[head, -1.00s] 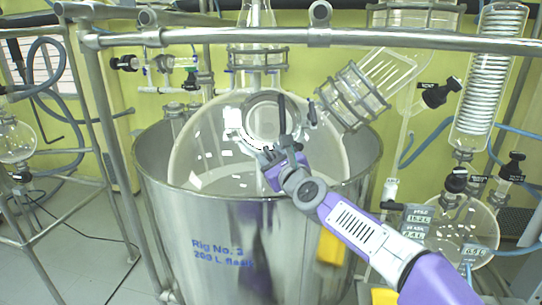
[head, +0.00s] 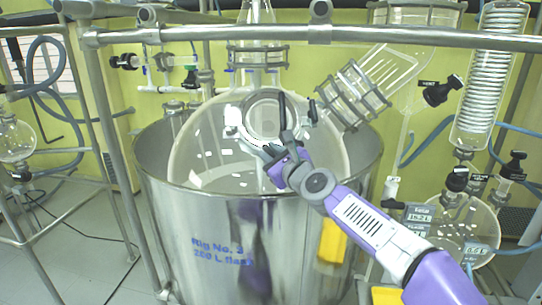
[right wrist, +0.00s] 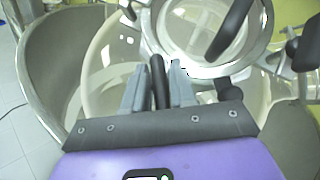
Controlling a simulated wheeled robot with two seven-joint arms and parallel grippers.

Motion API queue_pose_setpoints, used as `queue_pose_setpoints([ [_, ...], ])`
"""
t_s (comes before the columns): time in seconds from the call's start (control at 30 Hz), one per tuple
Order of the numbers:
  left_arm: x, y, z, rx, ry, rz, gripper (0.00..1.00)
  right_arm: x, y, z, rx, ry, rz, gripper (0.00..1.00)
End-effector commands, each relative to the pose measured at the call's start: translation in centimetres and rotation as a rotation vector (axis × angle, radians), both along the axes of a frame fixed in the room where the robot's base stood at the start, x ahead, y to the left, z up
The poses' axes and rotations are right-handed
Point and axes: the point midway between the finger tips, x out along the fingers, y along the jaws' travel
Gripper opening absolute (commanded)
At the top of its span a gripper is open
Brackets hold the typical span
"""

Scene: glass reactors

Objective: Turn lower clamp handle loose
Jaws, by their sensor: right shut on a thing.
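The large glass flask (head: 215,150) sits inside the steel vessel, with a round clamped port (head: 262,118) on its front. My right gripper (head: 275,150) is at the lower edge of this port. In the right wrist view, my right gripper (right wrist: 158,85) is shut on a dark bar-like handle (right wrist: 158,78), which stands between its two grey fingers. I take this for the lower clamp handle; its ends are partly hidden. Another black handle (head: 282,112) crosses the port face above my gripper and also shows in the wrist view (right wrist: 230,28). My left gripper is not in view.
The steel vessel (head: 205,230) has a rim close below my right arm. A metal rail (head: 420,40) crosses above. A slanted glass neck with a clamp (head: 350,95) is to the right, with a black knob (head: 312,112) near the port. Glassware (head: 465,225) stands at far right.

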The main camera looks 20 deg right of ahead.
Motion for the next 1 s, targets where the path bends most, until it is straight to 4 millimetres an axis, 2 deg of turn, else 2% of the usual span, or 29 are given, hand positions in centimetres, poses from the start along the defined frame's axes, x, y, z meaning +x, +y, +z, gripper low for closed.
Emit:
queue_pose_setpoints([
  [0.27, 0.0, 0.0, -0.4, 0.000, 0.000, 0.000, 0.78, 0.0, 0.0, 0.0, -0.113, 0.033, 0.098, 0.00],
  [0.43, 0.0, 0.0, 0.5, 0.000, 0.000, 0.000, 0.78, 0.1, 0.0, 0.2, -0.230, 0.068, 0.200, 0.00],
  [0.57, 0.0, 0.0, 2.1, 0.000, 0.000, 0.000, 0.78, 0.0, 0.0, 0.4, -0.320, 0.097, 0.280, 0.00],
  [1.0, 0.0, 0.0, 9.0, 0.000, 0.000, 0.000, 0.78, -0.1, 0.1, 0.5, -0.598, 0.178, 0.526, 0.00],
])
